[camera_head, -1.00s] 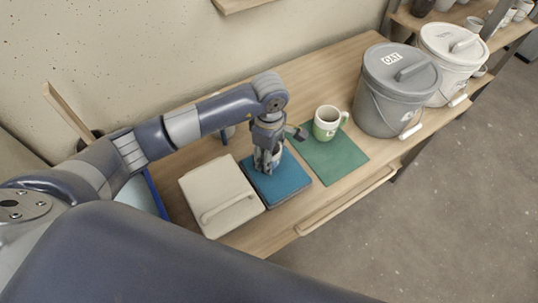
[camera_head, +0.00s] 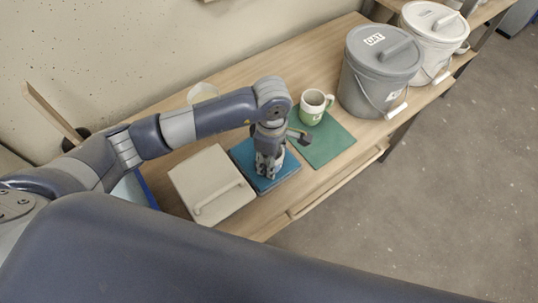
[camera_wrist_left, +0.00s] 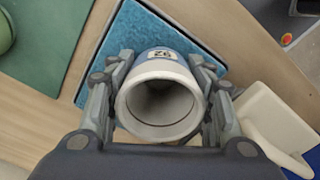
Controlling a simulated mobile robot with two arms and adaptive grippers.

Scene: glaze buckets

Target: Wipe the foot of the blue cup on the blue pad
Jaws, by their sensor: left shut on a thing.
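My left gripper (camera_head: 268,168) points down over the blue pad (camera_head: 243,153). It is shut on the blue cup (camera_wrist_left: 166,56), with one finger on each side of it. In the left wrist view the cup shows a pale round rim, an empty inside and a "26" label on its blue wall. Its mouth faces the camera and its foot faces down toward the pad. The pad also shows in the wrist view (camera_wrist_left: 125,42), beyond the cup. The foot is hidden, so I cannot tell if it touches the pad. My right gripper is not in view.
A beige lidded box (camera_head: 210,175) stands left of the pad. Right of it lies a green mat (camera_head: 330,147) with a white and green mug (camera_head: 313,110). A grey bucket (camera_head: 375,80) and a white bucket (camera_head: 432,45) stand at the right. A pale vessel (camera_head: 202,92) shows behind my arm.

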